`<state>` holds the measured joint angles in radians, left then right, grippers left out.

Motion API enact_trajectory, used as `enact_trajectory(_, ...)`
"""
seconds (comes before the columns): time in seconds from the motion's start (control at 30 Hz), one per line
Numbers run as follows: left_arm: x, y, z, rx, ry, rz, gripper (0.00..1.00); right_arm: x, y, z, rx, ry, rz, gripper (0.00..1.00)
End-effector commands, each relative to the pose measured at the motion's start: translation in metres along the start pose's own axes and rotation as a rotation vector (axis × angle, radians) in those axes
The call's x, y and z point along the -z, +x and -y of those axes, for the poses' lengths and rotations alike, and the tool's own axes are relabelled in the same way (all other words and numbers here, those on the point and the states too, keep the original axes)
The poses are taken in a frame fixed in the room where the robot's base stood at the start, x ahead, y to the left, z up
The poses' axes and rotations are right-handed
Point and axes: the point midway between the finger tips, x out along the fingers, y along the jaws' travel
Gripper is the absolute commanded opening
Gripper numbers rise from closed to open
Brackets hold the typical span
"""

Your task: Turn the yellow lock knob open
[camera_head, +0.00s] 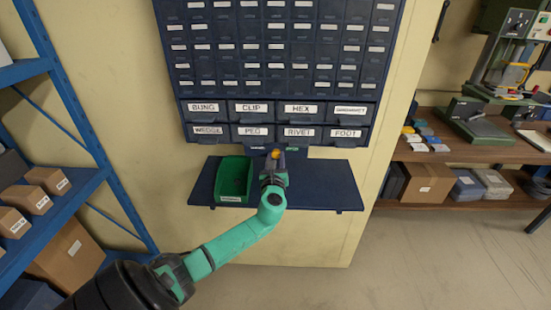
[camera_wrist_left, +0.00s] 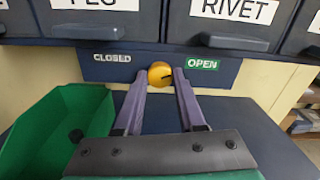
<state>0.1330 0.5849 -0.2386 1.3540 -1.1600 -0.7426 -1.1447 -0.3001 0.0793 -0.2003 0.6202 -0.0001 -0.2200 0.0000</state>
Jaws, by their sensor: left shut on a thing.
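The yellow lock knob (camera_wrist_left: 160,74) sits on a dark blue plate (camera_wrist_left: 136,69) under the drawers, between the labels CLOSED and OPEN. A small dark mark on the knob points to the right, toward OPEN. In the head view the knob (camera_head: 276,153) shows just beyond my left gripper (camera_head: 274,162). In the wrist view my left gripper (camera_wrist_left: 160,80) has its two fingers on either side of the knob, shut on it. My right gripper is not in view.
A green bin (camera_head: 234,180) stands on the dark blue shelf (camera_head: 325,185), left of my left gripper. Labelled drawers (camera_head: 303,132) hang just above. The shelf right of the gripper is clear. A blue rack (camera_head: 75,110) with boxes stands at left.

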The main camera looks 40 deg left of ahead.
Motion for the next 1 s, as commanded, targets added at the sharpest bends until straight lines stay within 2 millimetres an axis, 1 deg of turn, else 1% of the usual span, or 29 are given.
enact_trajectory(0.17, 0.001, 0.000, 0.000, 0.000, 0.003, -0.001, 0.00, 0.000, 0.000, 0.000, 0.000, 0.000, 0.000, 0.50)
enact_trajectory(0.2, 0.001, 0.000, 0.000, 0.000, 0.003, -0.001, 0.46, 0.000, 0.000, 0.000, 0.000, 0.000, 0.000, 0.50)
enact_trajectory(0.27, 0.001, 0.000, 0.000, 0.000, 0.002, -0.001, 0.69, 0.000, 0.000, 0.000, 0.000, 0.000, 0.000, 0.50)
enact_trajectory(0.57, 0.000, 0.000, 0.000, 0.000, 0.000, 0.000, 0.69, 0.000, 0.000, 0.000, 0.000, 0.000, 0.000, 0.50)
enact_trajectory(0.7, 0.001, -0.009, 0.000, 0.001, 0.000, -0.001, 0.69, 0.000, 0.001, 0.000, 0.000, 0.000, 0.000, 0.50)
enact_trajectory(0.77, 0.002, -0.018, 0.000, 0.002, 0.000, -0.002, 0.69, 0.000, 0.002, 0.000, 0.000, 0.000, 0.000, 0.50)
enact_trajectory(0.83, 0.003, -0.034, -0.001, 0.002, -0.001, -0.004, 0.69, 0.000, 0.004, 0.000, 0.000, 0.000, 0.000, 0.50)
enact_trajectory(1.0, 0.005, -0.086, -0.001, 0.003, 0.000, -0.005, 0.69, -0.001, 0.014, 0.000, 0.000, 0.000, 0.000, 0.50)
